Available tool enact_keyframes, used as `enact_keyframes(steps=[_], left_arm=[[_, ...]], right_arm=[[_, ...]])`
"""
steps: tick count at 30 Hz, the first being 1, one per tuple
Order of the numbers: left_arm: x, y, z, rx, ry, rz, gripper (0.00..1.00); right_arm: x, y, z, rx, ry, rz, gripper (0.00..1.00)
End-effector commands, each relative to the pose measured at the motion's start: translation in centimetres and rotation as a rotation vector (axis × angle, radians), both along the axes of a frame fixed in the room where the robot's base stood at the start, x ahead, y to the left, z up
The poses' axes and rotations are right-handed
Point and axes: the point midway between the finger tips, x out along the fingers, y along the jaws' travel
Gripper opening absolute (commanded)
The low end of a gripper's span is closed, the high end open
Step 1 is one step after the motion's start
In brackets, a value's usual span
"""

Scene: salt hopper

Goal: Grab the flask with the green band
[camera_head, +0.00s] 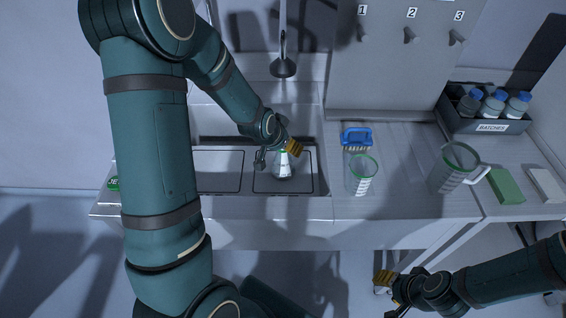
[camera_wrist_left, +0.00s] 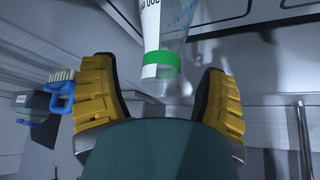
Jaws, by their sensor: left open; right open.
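The flask (camera_head: 283,168) is clear with white markings and a green band at its neck. It stands on the right of two dark-outlined panels in the counter's sink area. My left gripper (camera_head: 277,153) is at the flask's neck, open, with its yellow-padded fingers apart. In the left wrist view, the flask's green band (camera_wrist_left: 160,59) lies ahead of the gap between the open left fingers (camera_wrist_left: 160,95), with space on both sides. My right gripper (camera_head: 389,288) is low at the front right, open, away from the flask, and holds nothing visible.
Farther right are a green-rimmed jug (camera_head: 451,172), a green block (camera_head: 505,187) and a bottle crate (camera_head: 487,127).

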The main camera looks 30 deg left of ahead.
Motion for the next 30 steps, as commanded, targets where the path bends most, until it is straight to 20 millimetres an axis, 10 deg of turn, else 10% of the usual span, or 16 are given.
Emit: enact_keyframes(steps=[12,19,30], left_arm=[[1.02,-0.01,-1.55,0.000,0.000,0.000,0.74],[1.01,-0.02,-1.54,0.000,0.000,0.000,0.01],[1.06,-0.02,-0.99,0.001,-0.002,0.000,0.00]], right_arm=[[-0.09,0.02,-0.24,0.000,0.002,0.002,0.47],[-0.07,0.01,-0.23,0.000,0.002,0.002,0.47],[-0.06,0.01,-0.14,0.000,0.002,0.001,0.47]])
